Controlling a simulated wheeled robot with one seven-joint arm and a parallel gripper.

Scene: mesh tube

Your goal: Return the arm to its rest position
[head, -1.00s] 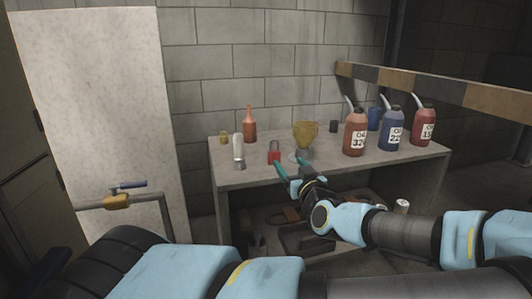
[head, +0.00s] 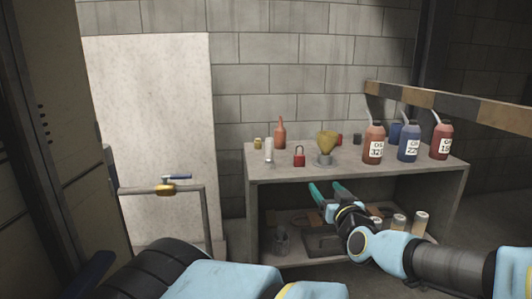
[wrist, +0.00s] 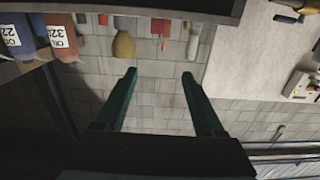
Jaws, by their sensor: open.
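My gripper (head: 326,192) is in front of the workbench in the head view, with its teal fingers just below the bench top's front edge. The fingers are apart and nothing is between them; the wrist view also shows the open gripper (wrist: 160,75) empty. My light-blue arm reaches in from the lower right of the head view. The wrist picture appears upside down, with the bench items along its top.
The bench top (head: 355,172) holds a red padlock (head: 299,157), a yellow funnel (head: 326,143), a red-orange bottle (head: 280,133) and several oil jugs (head: 373,146). Cans (head: 420,222) stand on the lower shelf. A pipe with a blue-handled valve (head: 175,178) is at left. A striped beam (head: 450,105) spans the right.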

